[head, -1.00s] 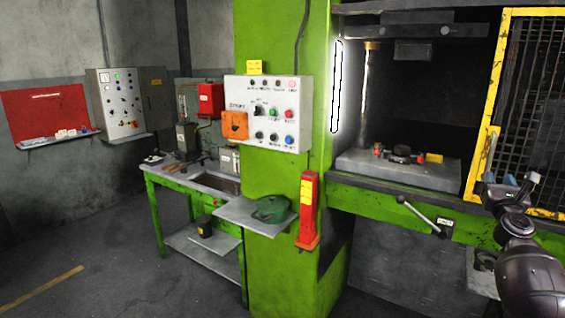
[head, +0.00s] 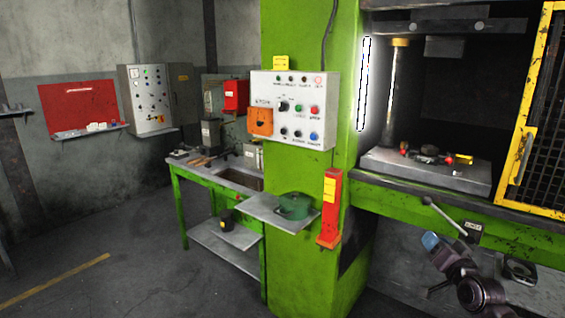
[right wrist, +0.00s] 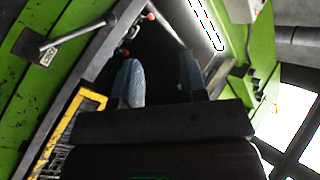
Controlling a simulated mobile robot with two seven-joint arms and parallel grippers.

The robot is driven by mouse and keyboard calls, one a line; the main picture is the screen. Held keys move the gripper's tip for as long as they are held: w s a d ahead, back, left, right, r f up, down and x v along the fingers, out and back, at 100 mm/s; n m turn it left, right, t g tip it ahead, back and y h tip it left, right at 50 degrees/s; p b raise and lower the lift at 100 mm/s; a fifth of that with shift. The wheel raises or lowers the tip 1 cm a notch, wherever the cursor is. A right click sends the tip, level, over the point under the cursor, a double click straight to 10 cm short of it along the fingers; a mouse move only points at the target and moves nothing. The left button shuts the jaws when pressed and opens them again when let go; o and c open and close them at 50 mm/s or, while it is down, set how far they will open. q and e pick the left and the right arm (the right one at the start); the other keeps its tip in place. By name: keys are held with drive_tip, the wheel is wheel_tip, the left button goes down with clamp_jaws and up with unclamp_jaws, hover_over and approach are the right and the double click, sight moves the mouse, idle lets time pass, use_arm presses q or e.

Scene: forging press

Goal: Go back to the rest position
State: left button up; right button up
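My right gripper (head: 436,246) is at the lower right of the head view, in front of the green press, below its bed. It has pale blue fingertips. In the right wrist view the two fingers (right wrist: 160,82) stand apart with nothing between them, so it is open and empty. My left gripper is in neither view. The press (head: 305,200) is a green frame with a dark opening. Small parts (head: 430,153) lie on its grey bed (head: 420,173).
A yellow-framed mesh gate (head: 530,120) stands at the right of the opening. A lever (head: 443,214) juts from the press front. A shelf with a green pot (head: 294,205), a red post (head: 330,210) and a green workbench (head: 190,210) stand left. The floor (head: 120,270) at lower left is clear.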

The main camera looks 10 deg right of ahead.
drive_tip(key=s+a+f+n+g+y+b, duration=0.1)
drive_tip(key=s+a+f+n+g, duration=0.1)
drive_tip(key=s+a+f+n, duration=0.4)
drive_tip(key=s+a+f+n+g+y, duration=0.1)
drive_tip(key=s+a+f+n+g, duration=0.15)
drive_tip(key=s+a+f, duration=0.65)
drive_tip(key=s+a+f+g+b, duration=0.1)
drive_tip(key=s+a+f+g, duration=0.1)
drive_tip(key=s+a+f, duration=0.6)
drive_tip(key=s+f, duration=0.3)
drive_tip(key=f, duration=0.1)
drive_tip(key=shift+s+a, duration=0.3)
drive_tip(key=shift+a, duration=0.05)
